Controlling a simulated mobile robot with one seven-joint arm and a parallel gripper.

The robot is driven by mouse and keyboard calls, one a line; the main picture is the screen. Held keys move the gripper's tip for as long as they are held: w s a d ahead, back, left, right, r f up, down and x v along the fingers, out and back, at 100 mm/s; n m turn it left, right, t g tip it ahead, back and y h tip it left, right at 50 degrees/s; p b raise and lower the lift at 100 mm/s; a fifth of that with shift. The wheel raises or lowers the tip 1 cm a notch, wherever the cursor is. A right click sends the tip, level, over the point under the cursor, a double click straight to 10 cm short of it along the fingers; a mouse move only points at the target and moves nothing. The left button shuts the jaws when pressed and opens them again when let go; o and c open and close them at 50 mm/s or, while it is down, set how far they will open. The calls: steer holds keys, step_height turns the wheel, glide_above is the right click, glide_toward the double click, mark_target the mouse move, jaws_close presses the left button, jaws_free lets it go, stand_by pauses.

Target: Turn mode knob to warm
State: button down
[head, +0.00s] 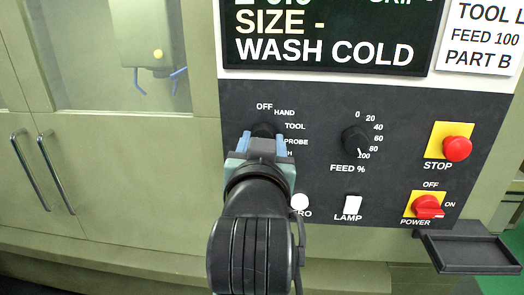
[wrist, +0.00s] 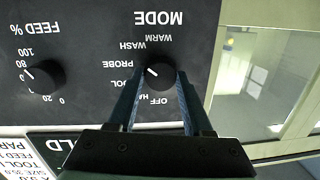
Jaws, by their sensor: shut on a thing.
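The mode knob (wrist: 158,78) is a round black dial on the dark control panel (wrist: 85,30), seen upside down in the wrist view. Its white mark points up and left there, toward the PROBE and WASH labels; the exact position is hard to tell. The WARM label (wrist: 157,37) is above the knob in that view. My gripper (wrist: 157,85) is shut on the knob, with one blue finger on each side. In the head view my gripper (head: 264,142) covers most of the knob and the lower labels around it.
The feed knob (head: 355,141) is to the right, its mark near 100. Further right are the red stop button (head: 457,148) and red power switch (head: 427,207). A white lamp switch (head: 352,204) is below. A small black tray (head: 470,251) juts out at lower right.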

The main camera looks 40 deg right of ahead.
steer(key=shift+f+m+t+b, duration=0.1)
steer(key=shift+m+t+b, duration=0.2)
steer(key=shift+m+b, duration=1.7)
steer(key=shift+f+m+t+b, duration=0.1)
steer(key=shift+m+t+b, duration=0.2)
steer(key=shift+m+b, duration=1.65)
steer(key=shift+m+p, duration=0.7)
steer(key=shift+m, duration=0.25)
steer(key=shift+c, duration=1.6)
jaws_free()
steer(key=shift+r, duration=0.1)
steer(key=shift+s, duration=0.1)
